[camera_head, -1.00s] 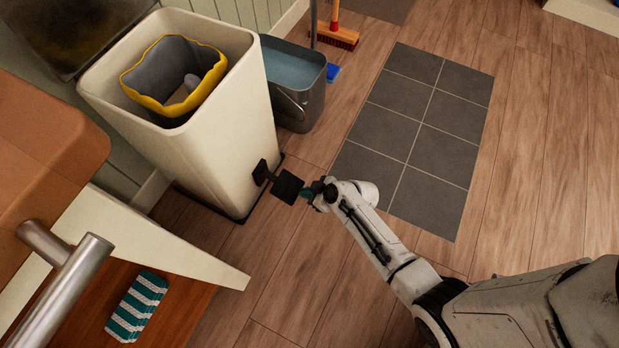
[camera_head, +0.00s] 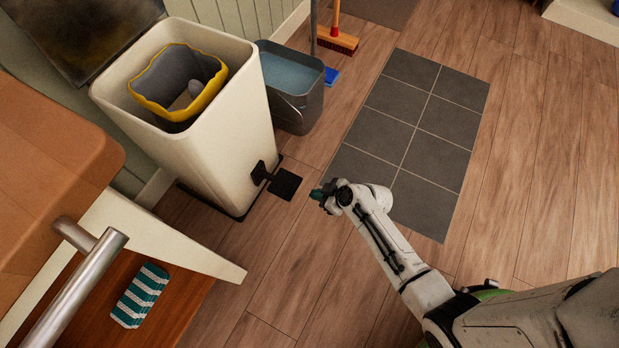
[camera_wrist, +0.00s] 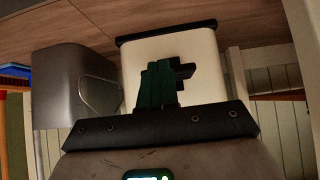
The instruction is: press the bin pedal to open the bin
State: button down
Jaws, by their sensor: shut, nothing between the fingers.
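The tall cream bin (camera_head: 232,140) stands against the panelled wall with its top open. Its dark lid (camera_head: 95,35) is raised behind it. The black pedal (camera_head: 285,184) sticks out low from the bin's front. My gripper (camera_head: 320,193) is shut and empty, just right of the pedal, with a small gap between them. In the wrist view, my gripper's green fingers (camera_wrist: 156,86) are together in front of the upside-down bin (camera_wrist: 205,75) and partly cover the dark pedal (camera_wrist: 184,70).
A wooden counter with a metal handle (camera_head: 90,275) is at left. The tiled floor patch (camera_head: 420,135) is clear.

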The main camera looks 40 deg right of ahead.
jog(key=s, duration=0.1)
jog(key=s+d+r+p, duration=0.1)
jog(key=s, duration=0.1)
jog(key=s+r, duration=0.1)
jog(key=s, duration=0.1)
jog(key=shift+d+r, duration=0.1)
jog(key=shift+d, duration=0.3)
dwell(0.8)
jog(key=s+r+m+g+h, duration=0.1)
jog(key=s+r+m+g, duration=0.1)
jog(key=s+r, duration=0.35)
jog(key=s+r+m+g+h+p, duration=0.1)
jog(key=s+r+g, duration=0.15)
jog(key=r, duration=0.65)
jog(key=s+r+m+g+h, duration=0.1)
jog(key=s+r+m+g, duration=0.2)
jog(key=r, duration=0.4)
notch_tip(320, 180, up, 32)
jog(key=n+p, duration=0.1)
jog(key=p, duration=3.2)
jog(key=shift+s+a+n, duration=0.3)
jog(key=shift+s+a, duration=0.05)
jog(key=shift+a, duration=0.05)
